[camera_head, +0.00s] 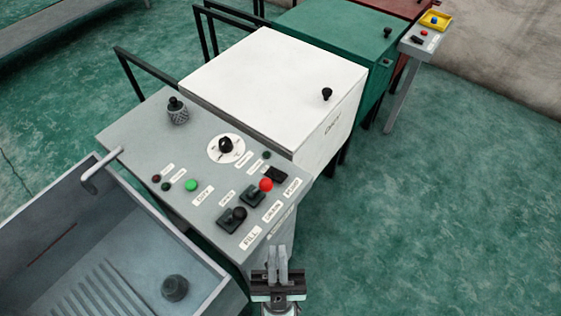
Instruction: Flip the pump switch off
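The grey control panel (147,152) stands at centre left. A label that seems to read PUMP (292,188) is at its right edge. The closest control to that label is a low black switch (277,174); its on or off position is too small to tell. A red-knobbed lever (265,185) sits just left of it, and a black-knobbed lever (239,213) sits further down-left. My gripper (277,255) is at the bottom centre, below the panel's near right corner and apart from the switches. Its two grey fingers are close together with nothing seen between them.
A grey basin (210,302) with a dark knob lies at lower left. A white lidded box (270,80) and a green one (335,35) stand behind the panel. The panel also carries a dial (226,146) and a knurled knob (177,112). Green floor at right is clear.

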